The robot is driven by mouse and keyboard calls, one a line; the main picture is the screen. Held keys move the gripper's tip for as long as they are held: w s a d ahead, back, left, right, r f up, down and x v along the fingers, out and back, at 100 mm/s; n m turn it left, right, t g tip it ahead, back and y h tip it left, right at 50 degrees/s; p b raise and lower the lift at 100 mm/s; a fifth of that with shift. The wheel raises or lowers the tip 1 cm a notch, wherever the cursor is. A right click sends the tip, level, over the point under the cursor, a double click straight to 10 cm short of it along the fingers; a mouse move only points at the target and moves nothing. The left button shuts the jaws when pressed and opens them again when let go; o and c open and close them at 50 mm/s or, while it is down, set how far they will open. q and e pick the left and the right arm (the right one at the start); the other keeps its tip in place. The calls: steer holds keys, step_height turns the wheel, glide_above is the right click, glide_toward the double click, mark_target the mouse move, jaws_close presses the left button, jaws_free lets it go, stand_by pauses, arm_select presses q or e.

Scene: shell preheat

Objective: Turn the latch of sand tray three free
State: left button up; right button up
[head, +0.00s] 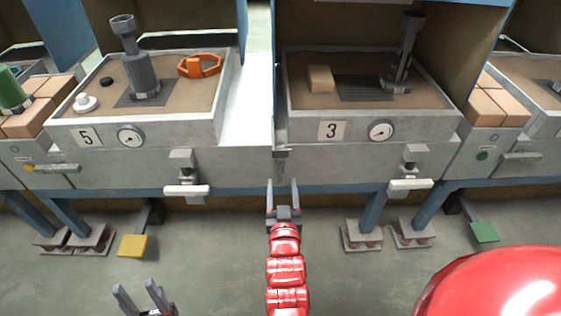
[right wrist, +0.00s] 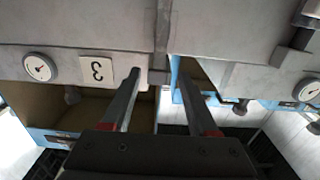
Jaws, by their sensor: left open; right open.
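Sand tray three (head: 301,127) stands right of centre in the head view, marked by its number plate 3 (head: 331,131) beside a round gauge. A grey bracket with a white bar handle (head: 410,184) sits under its right front. A small dark grey fitting (head: 281,152) sits at its lower left front corner. I cannot tell for sure which is the latch. My right gripper (head: 284,190) is open and empty, just below that small fitting. The right wrist view shows its spread fingers (right wrist: 160,90) near plate 3 (right wrist: 97,68). My left gripper (head: 140,294) is open and empty, low at left.
Tray three holds sand, a tan block (head: 320,78) and a dark upright cylinder (head: 404,55). Tray five (head: 60,133) stands to the left with its own white handle (head: 186,190). Yellow (head: 133,245) and green (head: 484,232) pedals are near the floor. A gap separates the trays.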

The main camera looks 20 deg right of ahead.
mark_target(280, 162)
steer(key=b+x, duration=0.2)
steer(key=x, duration=0.8)
steer(key=shift+w, duration=0.35)
steer(key=shift+d, duration=0.1)
jaws_close()
steer(key=shift+f, duration=0.1)
stand_by(0.6)
